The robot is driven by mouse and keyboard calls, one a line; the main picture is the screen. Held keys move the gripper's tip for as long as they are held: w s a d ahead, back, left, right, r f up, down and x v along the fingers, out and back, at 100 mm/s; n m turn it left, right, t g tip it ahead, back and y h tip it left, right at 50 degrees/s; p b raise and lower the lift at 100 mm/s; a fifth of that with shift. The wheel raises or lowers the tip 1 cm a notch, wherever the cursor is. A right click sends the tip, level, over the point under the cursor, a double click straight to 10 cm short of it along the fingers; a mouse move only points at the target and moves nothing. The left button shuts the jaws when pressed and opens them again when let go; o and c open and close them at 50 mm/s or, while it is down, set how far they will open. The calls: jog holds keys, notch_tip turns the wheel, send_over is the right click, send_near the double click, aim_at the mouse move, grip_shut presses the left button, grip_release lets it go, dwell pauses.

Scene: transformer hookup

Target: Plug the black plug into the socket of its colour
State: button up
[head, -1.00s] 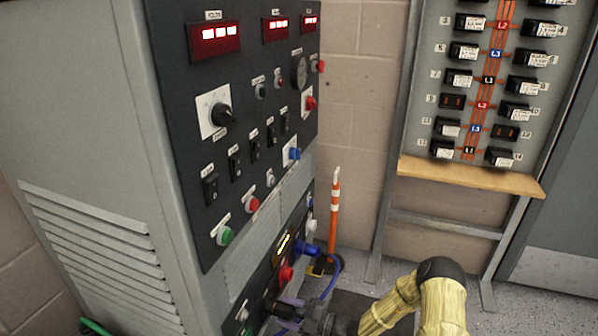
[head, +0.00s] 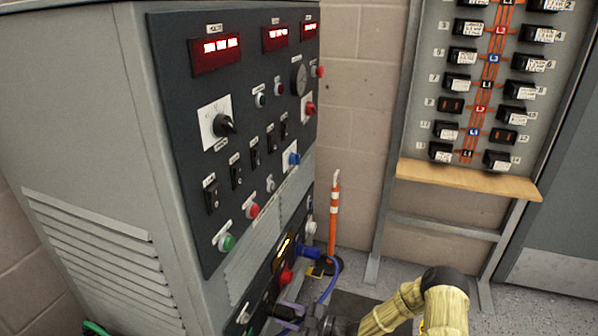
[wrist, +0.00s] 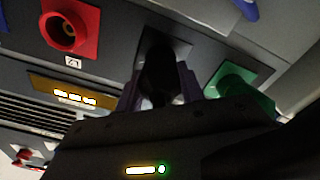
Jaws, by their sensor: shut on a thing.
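My gripper (wrist: 158,92) is shut on the black plug (wrist: 158,75), its purple fingers on either side. The plug points at a dark socket on a square plate (wrist: 178,48) and covers most of it. I cannot tell whether the plug tip is inside the socket or just in front of it. In the head view my gripper (head: 289,312) is low at the cabinet's lower panel, and the plug is hard to make out there.
A red socket (wrist: 68,28) is left of the dark one in the wrist view, and a green socket (wrist: 240,84) is right of it. In the head view a blue plug (head: 308,252) with a blue cable sits on the panel. An orange-striped post (head: 333,220) stands behind.

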jog(key=shift+a+m, duration=0.1)
jog(key=shift+m, duration=1.3)
jog(key=o, duration=1.1)
jog(key=shift+c, duration=0.2)
jog(key=shift+p+v, duration=0.7)
jog(key=shift+v, duration=1.9)
jog(key=p+v, duration=0.3)
jog(key=v, duration=1.4)
jog(key=shift+d, duration=0.2)
jog(key=shift+s+r, duration=0.1)
